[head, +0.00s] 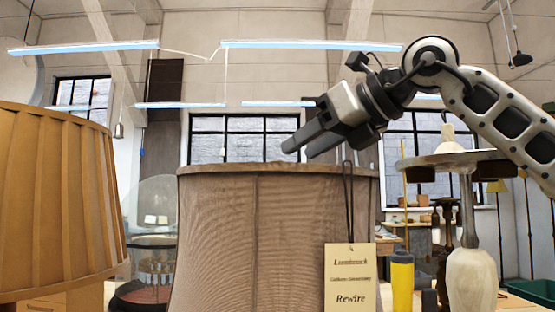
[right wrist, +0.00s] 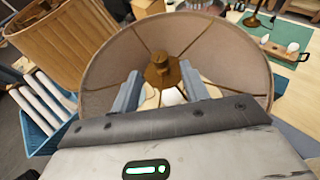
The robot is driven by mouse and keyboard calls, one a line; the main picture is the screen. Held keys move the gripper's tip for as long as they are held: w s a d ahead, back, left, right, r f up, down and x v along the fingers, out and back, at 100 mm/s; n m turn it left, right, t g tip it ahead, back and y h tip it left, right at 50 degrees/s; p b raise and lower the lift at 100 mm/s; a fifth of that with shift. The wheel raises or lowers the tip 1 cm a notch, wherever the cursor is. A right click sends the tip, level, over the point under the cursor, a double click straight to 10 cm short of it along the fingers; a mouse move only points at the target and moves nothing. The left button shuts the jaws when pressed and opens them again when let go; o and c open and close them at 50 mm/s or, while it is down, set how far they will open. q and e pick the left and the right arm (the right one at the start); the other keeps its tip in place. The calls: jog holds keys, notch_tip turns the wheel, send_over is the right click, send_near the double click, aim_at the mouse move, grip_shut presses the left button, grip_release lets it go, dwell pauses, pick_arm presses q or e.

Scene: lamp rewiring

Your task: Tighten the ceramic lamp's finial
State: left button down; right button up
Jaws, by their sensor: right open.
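A brown fabric lampshade (head: 245,240) stands in the middle of the head view, with a hanging "Rewire" tag (head: 349,283). The lamp's base is hidden. In the right wrist view I look down into the open shade (right wrist: 110,65). Thin spokes meet at a brass finial and hub (right wrist: 161,70) at its centre. A white bulb (right wrist: 172,97) shows below. My right gripper (head: 299,149) is above the shade's top rim, pointing down-left. Its open fingers (right wrist: 160,75) show on either side of the brass hub in the wrist view; contact cannot be told. My left gripper is not in view.
A tan pleated shade (head: 50,205) stands close at the left. A yellow bottle (head: 402,285) and a pale turned lamp base (head: 471,280) under a round top stand at the right. A green mat (right wrist: 270,35) lies on the table beyond the shade.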

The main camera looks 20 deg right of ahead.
jog(key=p+x, duration=0.1)
jog(key=x, duration=0.6)
jog(key=shift+r, duration=0.1)
grip_shut()
